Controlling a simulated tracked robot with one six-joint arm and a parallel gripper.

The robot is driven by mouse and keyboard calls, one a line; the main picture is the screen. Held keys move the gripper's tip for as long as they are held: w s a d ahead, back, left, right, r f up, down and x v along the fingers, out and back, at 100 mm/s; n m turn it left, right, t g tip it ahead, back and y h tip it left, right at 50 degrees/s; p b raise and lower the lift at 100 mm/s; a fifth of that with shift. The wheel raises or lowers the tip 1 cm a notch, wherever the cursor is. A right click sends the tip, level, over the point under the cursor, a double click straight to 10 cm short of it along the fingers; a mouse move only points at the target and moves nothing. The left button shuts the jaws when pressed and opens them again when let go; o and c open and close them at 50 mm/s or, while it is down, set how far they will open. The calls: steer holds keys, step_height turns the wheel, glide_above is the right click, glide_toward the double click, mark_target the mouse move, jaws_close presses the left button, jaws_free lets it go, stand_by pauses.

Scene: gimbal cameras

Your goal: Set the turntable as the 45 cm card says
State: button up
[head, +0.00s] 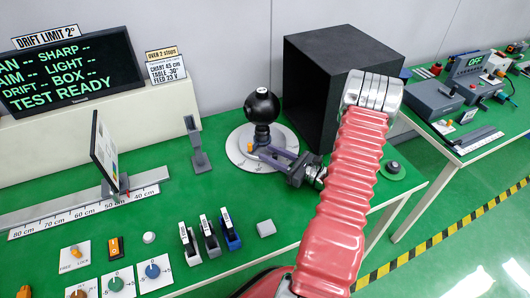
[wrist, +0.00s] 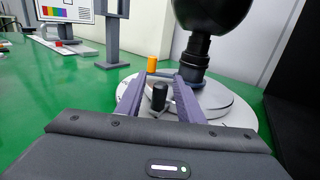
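The turntable (head: 243,160) is a white round disc on the green bench, with a black ball-shaped gimbal camera (head: 262,106) on it. The wrist view shows its white rim (wrist: 243,127), a short black peg (wrist: 159,96) and an orange knob (wrist: 152,64). My gripper (wrist: 157,88) is open. Its two purple fingers reach over the disc on either side of the peg, with gaps showing on both sides. The setting card (head: 166,69) on the back ledge reads chart 45 cm, table about -30° and feed about 23 V; its small print is hard to read. The disc's angle marks are unreadable.
A chart panel (head: 105,150) stands on a centimetre rail (head: 40,219) at the left. A grey post (head: 197,147) stands left of the turntable, a large black box (head: 315,100) behind right. Switches, dials and several small clamps (head: 210,238) lie in front. A display (head: 70,75) reads TEST READY.

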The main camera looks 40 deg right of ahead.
steer(key=shift+x, duration=1.2)
steer(key=shift+c, duration=0.2)
jaws_close()
